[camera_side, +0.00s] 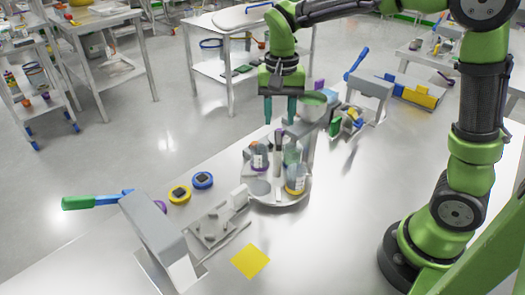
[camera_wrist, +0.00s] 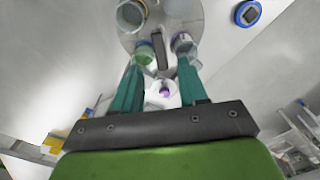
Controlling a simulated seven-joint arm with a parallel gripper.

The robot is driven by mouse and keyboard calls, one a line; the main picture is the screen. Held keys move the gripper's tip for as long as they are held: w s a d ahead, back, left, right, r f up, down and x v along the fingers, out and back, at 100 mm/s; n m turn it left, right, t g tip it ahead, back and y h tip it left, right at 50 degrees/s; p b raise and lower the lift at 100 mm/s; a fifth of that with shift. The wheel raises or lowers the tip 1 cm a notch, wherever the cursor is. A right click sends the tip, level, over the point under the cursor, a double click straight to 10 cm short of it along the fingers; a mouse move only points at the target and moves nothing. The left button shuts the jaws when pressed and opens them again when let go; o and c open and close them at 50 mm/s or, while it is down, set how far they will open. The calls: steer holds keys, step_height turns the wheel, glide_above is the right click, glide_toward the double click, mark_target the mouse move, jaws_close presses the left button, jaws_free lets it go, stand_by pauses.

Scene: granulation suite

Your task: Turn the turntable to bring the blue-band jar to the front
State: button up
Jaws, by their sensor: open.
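The round grey turntable (camera_side: 262,198) stands on the bench and carries several clear jars around a dark upright post (camera_side: 278,142). A yellow-band jar (camera_side: 295,184) is at its front right and a purple-band jar (camera_side: 260,158) at its back left. Another jar (camera_side: 291,154) stands behind, with a bluish-green look; I cannot tell its band surely. In the wrist view, a jar with green contents (camera_wrist: 145,55) and the purple-band jar (camera_wrist: 183,44) flank the post. My gripper (camera_side: 280,120) is open and empty, pointing down above the turntable's back edge, its fingers apart.
A yellow square (camera_side: 250,261) lies on the bench in front. The right of the bench is clear.

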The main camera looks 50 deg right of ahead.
mark_target(278, 137)
steer(key=shift+f, duration=2.75)
jaws_close()
